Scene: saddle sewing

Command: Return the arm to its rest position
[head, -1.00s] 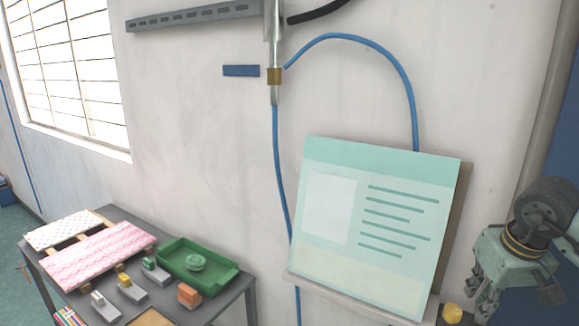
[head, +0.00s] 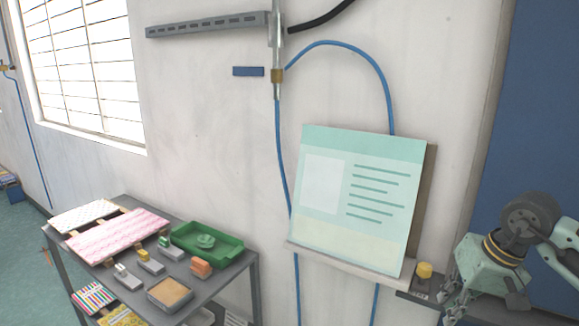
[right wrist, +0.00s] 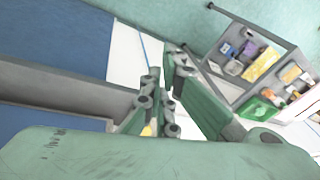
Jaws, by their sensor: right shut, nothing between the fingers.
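My right arm comes in at the right edge of the head view. Its green-grey gripper (head: 455,303) hangs at the lower right, in front of the blue panel and just right of a small yellow-topped piece (head: 424,271). In the right wrist view the fingers of this gripper (right wrist: 165,88) are brought together with nothing seen between them. My left arm and gripper are not in view.
A teal board (head: 355,230) leans on a wall ledge left of the gripper. A grey cart (head: 225,285) at lower left holds a green tray (head: 238,248), patterned cloths (head: 115,235) and small blocks. A blue hose (head: 279,160) runs down the wall.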

